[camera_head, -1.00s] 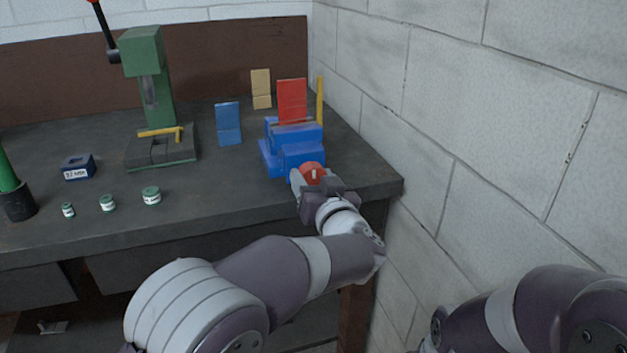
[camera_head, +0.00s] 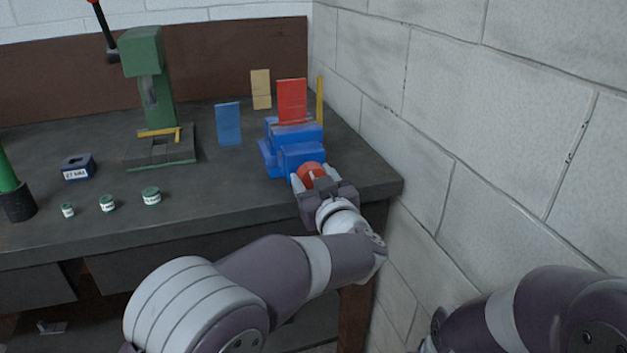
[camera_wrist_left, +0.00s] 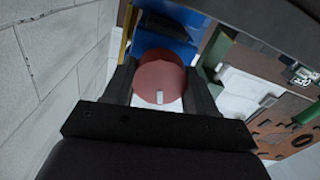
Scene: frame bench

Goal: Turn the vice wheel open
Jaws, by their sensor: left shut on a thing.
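The blue vice (camera_head: 298,155) stands at the right end of the bench. Its red round wheel (camera_head: 311,172) faces the front edge and has a white mark on its face. My left gripper (camera_head: 313,180) reaches in from the front and is shut on the red wheel. In the left wrist view the wheel (camera_wrist_left: 160,80) sits between the two dark fingers, with its white mark near the bottom of its face. The blue vice body (camera_wrist_left: 165,38) shows behind it. A red plate (camera_head: 291,100) stands upright at the vice. My right gripper is out of view.
The brick wall (camera_head: 480,110) is close on the right. A green press (camera_head: 155,100) stands to the left of the vice, with a blue plate (camera_head: 229,124) between them. Several small green-lidded jars (camera_head: 151,196) stand near the front edge.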

